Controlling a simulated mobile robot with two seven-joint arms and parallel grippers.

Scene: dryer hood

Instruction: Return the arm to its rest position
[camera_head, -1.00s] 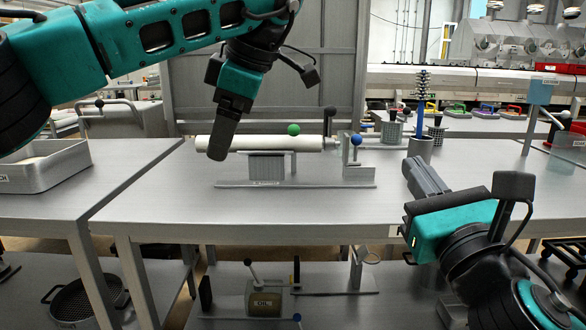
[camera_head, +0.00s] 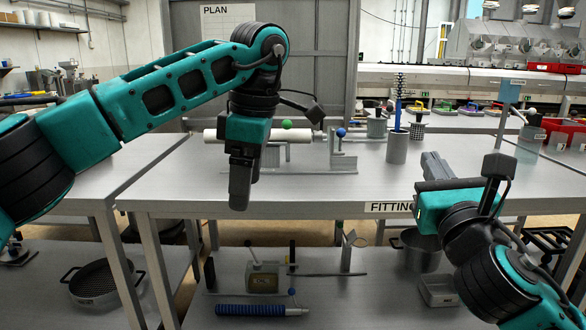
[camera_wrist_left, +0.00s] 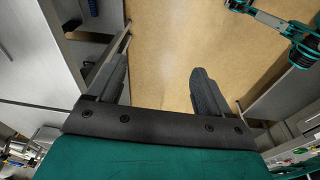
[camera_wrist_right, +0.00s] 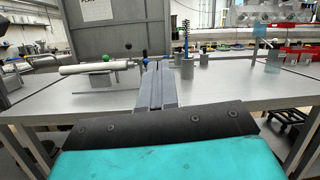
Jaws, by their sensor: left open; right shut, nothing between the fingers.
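My left gripper (camera_head: 240,198) hangs pointing down in front of the table's front edge in the head view. In the left wrist view its two fingers (camera_wrist_left: 155,88) stand wide apart with only the brown floor between them. My right gripper (camera_head: 432,165) is at the right, in front of the table and angled up and to the left. In the right wrist view its fingers (camera_wrist_right: 156,85) are together with nothing between them. My left arm reaches in from the left, with its elbow high. My right arm comes in from the lower right.
The grey table (camera_head: 330,190) carries a white roller on a stand (camera_head: 210,135), a grey cup with a blue brush (camera_head: 397,148) and perforated cups. A lower shelf holds a blue ribbed hose (camera_head: 262,310), a pot (camera_head: 415,250) and a fixture (camera_head: 262,278). Open floor lies before the table.

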